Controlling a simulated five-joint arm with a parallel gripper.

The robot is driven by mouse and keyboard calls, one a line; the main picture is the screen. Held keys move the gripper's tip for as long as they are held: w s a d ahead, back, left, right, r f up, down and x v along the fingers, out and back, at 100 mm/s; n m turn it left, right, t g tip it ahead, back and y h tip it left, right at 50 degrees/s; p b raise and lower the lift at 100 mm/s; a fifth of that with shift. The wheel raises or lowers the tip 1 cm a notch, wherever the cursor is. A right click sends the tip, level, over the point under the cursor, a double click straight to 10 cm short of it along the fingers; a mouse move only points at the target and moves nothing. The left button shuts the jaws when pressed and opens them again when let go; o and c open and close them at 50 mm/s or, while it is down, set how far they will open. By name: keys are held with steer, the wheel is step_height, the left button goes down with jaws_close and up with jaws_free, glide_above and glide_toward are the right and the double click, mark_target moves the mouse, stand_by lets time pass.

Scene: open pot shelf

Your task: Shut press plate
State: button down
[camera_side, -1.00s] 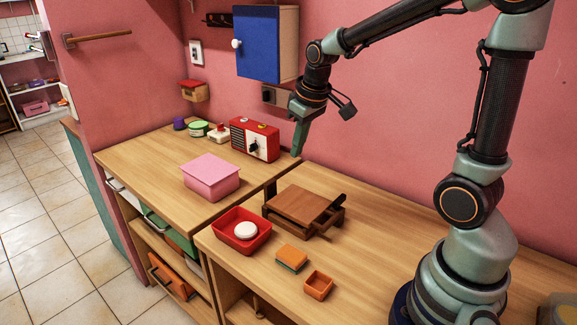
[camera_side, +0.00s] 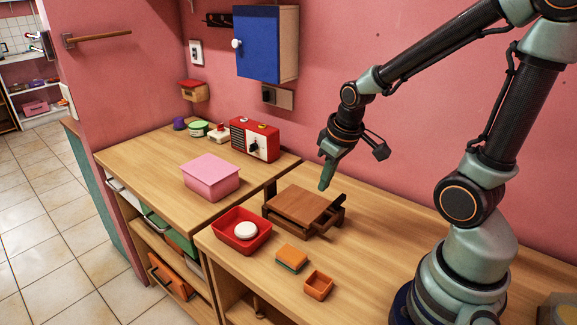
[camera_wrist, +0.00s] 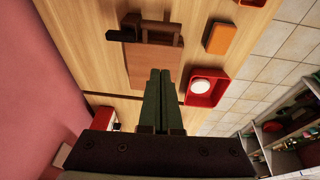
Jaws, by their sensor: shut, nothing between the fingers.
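The wooden press (camera_side: 318,221) stands on the right-hand counter, with its brown top plate (camera_side: 298,204) lying at a slight tilt over the frame. A dark handle (camera_side: 341,199) sticks out at its right end. In the wrist view the plate (camera_wrist: 150,66) is partly hidden behind my fingers, and the dark handle (camera_wrist: 121,36) shows beyond it. My gripper (camera_side: 325,186) is shut and empty, pointing down just above the plate's right rear part. It also shows in the wrist view (camera_wrist: 160,72). I cannot tell whether the fingertips touch the plate.
A red tray (camera_side: 262,238) holding a white round thing (camera_side: 245,230) stands left of the press. An orange-topped sponge (camera_side: 291,256) and a small orange box (camera_side: 319,285) lie in front. A pink box (camera_side: 211,177) and a red radio (camera_side: 255,139) stand on the left counter.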

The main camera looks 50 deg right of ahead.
steer(key=shift+r, duration=0.1)
stand_by(0.3)
steer(key=d+v, duration=0.1)
steer(key=v, duration=1)
steer(key=a+t, duration=0.2)
steer(key=a, duration=0.5)
steer(key=shift+w+a+y, duration=0.25)
steer(key=shift+w+y, duration=0.1)
steer(key=shift+y, duration=0.05)
steer(key=shift+r, duration=0.1)
